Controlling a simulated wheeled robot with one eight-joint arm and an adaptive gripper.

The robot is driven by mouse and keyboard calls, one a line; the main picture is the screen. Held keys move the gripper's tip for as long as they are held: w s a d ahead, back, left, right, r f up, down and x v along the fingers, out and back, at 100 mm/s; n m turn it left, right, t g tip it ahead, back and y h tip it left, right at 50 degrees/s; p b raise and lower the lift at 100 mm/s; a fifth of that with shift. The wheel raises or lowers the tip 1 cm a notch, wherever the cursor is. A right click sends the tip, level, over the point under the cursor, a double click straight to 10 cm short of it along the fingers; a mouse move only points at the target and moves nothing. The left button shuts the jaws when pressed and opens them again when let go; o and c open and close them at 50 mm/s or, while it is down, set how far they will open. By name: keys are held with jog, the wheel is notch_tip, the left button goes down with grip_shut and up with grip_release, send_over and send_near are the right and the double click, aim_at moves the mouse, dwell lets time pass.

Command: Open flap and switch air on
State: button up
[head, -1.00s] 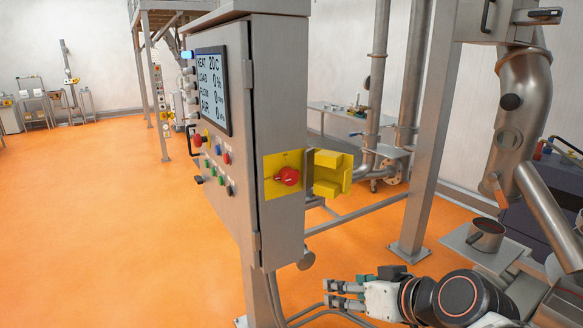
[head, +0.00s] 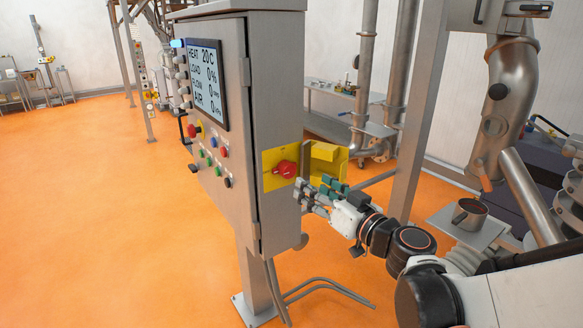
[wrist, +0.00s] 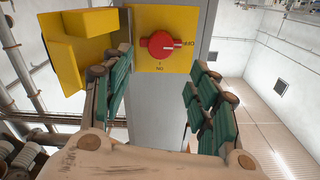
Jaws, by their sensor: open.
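The red rotary switch (head: 287,169) sits on a yellow plate (head: 270,180) on the cabinet's side. In the wrist view the switch (wrist: 161,45) shows a white mark pointing at the OFF label, with ON at another side. The yellow flap (head: 326,158) stands swung open on the plate's right, leaving the switch uncovered; it also shows at upper left in the wrist view (wrist: 80,45). My gripper (head: 316,194) is open and empty, just below and right of the switch, its green-padded fingers (wrist: 160,65) apart. It appears not to touch the switch.
The grey cabinet (head: 280,110) bears a screen (head: 207,82) and several buttons on its front. A steel post (head: 418,120) stands right of the flap. A table with a pot (head: 469,213) is further right. Orange floor lies open at left.

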aim_at(291, 171)
jog(key=x, duration=0.9)
jog(key=shift+w+a+b, duration=0.2)
jog(key=shift+b, duration=0.1)
jog(key=c, duration=1.1)
